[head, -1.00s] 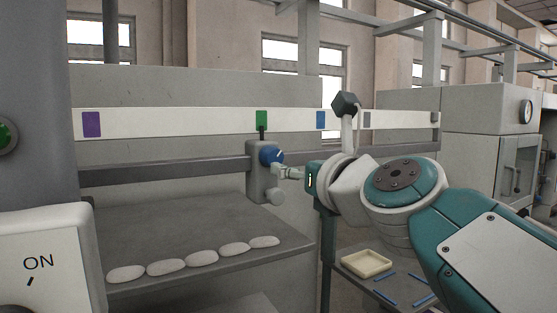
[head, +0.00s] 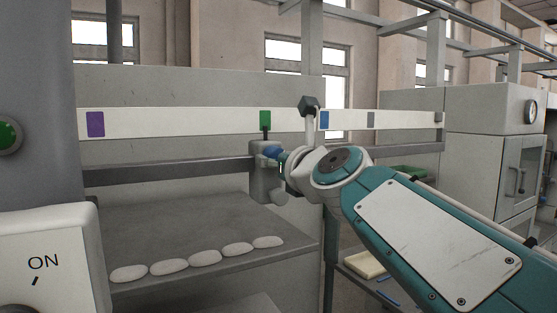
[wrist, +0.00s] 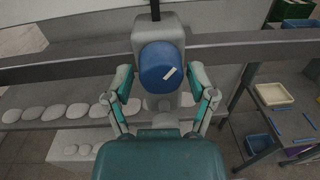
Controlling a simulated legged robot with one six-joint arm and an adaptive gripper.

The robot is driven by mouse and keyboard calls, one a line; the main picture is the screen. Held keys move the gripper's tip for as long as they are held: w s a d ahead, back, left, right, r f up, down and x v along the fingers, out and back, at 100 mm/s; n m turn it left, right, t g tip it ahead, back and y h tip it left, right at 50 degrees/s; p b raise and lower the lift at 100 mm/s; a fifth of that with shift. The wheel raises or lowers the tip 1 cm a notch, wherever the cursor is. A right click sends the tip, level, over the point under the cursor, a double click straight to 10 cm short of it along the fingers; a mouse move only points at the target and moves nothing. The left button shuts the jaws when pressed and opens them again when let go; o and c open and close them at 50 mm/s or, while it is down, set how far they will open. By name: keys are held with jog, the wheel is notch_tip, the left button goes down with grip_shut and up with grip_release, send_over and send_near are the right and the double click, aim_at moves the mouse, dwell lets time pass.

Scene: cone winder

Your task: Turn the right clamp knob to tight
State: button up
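The clamp knob is a blue round knob (wrist: 161,67) with a white mark on its face, seen in the wrist view. The mark slants up to the right. The knob sits on a grey clamp block (head: 259,186) on the dark rail, under a green tab (head: 265,119). In the head view the blue knob (head: 271,152) is partly covered by my arm. My gripper (wrist: 161,103) is open in the wrist view, its two fingers spread to either side below the knob. I see no contact with the knob.
A pale scale bar (head: 190,121) with purple, green, blue and grey marks runs above the rail (head: 165,173). Several white oval pieces (head: 205,258) lie along the grey shelf (head: 170,225) below. A cream tray (wrist: 274,94) and blue sticks are at the right.

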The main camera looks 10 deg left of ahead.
jog(key=c, duration=0.5)
jog(key=shift+n, duration=0.4)
jog(key=n, duration=0.7)
jog(key=shift+n+y, duration=0.3)
jog(key=n, duration=0.4)
jog(key=shift+f+n, duration=0.1)
jog(key=shift+n, duration=1.8)
jog(key=shift+f, duration=0.15)
